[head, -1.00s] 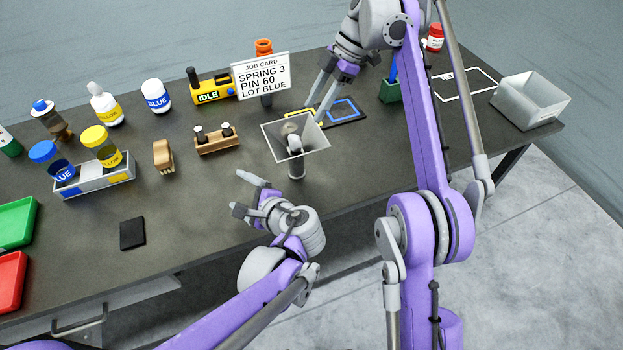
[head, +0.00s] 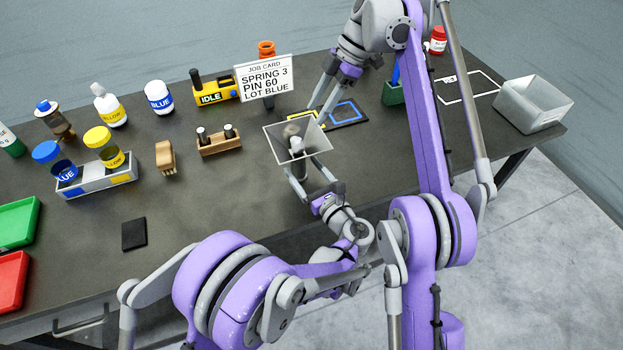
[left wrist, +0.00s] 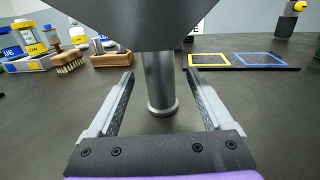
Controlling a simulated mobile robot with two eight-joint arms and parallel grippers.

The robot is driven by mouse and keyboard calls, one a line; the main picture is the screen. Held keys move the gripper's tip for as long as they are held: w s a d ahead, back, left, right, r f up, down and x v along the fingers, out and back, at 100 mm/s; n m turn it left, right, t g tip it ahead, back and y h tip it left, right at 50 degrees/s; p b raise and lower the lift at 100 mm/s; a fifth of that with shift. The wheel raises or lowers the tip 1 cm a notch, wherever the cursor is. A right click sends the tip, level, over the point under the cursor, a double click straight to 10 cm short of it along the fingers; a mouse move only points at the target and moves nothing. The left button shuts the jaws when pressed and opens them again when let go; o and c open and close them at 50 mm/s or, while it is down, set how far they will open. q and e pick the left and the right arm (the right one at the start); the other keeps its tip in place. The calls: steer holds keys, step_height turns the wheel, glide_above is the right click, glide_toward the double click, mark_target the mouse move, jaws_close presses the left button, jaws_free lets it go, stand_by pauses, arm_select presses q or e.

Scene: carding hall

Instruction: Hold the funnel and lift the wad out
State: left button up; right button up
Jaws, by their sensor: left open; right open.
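The grey funnel (head: 320,142) stands upright on the table on a round post, which shows in the left wrist view (left wrist: 160,82). My left gripper (head: 313,178) is open just below the funnel's cone, with one finger on each side of the post and gaps on both sides in the left wrist view. My right gripper (head: 318,111) is open, pointing down just behind the funnel; its tips are partly hidden by the funnel's rim.
A black board with yellow and blue outlined squares (head: 346,113) lies behind the funnel. The job card (head: 264,78) stands behind it. A wooden block with pegs (head: 219,142) and a brush (head: 165,157) are to the left. A grey bin (head: 533,104) stands far right.

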mark_target(293, 155)
arm_select(q)
steer(key=x, duration=0.6)
steer(key=shift+w+a, duration=0.1)
steer(key=shift+w, duration=0.05)
jaws_close()
stand_by(0.6)
stand_by(1.7)
